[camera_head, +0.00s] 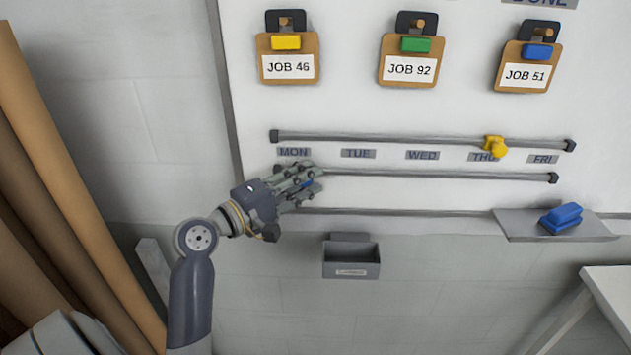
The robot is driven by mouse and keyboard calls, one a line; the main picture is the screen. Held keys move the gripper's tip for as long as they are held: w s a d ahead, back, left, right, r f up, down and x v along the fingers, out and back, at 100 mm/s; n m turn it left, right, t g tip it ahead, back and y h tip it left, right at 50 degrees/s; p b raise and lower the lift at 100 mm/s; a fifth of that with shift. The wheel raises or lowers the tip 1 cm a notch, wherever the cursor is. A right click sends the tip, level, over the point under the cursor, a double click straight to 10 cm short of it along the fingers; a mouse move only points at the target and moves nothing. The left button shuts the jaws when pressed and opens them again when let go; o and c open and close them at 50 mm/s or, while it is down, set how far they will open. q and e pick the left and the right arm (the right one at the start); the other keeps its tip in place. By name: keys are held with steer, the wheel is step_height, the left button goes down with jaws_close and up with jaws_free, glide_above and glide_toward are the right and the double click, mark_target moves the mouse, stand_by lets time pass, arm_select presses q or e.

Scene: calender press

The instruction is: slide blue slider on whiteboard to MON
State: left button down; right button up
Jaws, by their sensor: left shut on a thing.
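The whiteboard (400,110) carries two horizontal rails with day labels between them. My left gripper (309,181) is at the left part of the lower rail (430,174), just below the MON label (293,152). It is shut on the blue slider (307,185), of which only a small blue patch shows between the fingers. A yellow slider (495,147) sits on the upper rail (400,139) near the THU label (482,157). My right gripper is not in view.
Three job clipboards hang above the rails, such as JOB 46 (289,67). A blue eraser (562,218) rests on a ledge (515,226) at the lower right. A small grey bin (350,262) is below the board. Brown rolls (70,200) stand at the left.

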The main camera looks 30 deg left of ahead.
arm_select(q)
steer(key=shift+s+a+f, duration=0.1)
steer(key=shift+s+a, duration=0.25)
steer(key=shift+a, duration=0.2)
steer(key=shift+s+a, duration=0.3)
steer(key=shift+a, duration=0.25)
steer(key=c, duration=1.6)
jaws_free()
steer(key=shift+o, duration=1.2)
steer(key=shift+s+a, duration=0.1)
steer(key=shift+a, duration=0.1)
steer(key=v, duration=1.2)
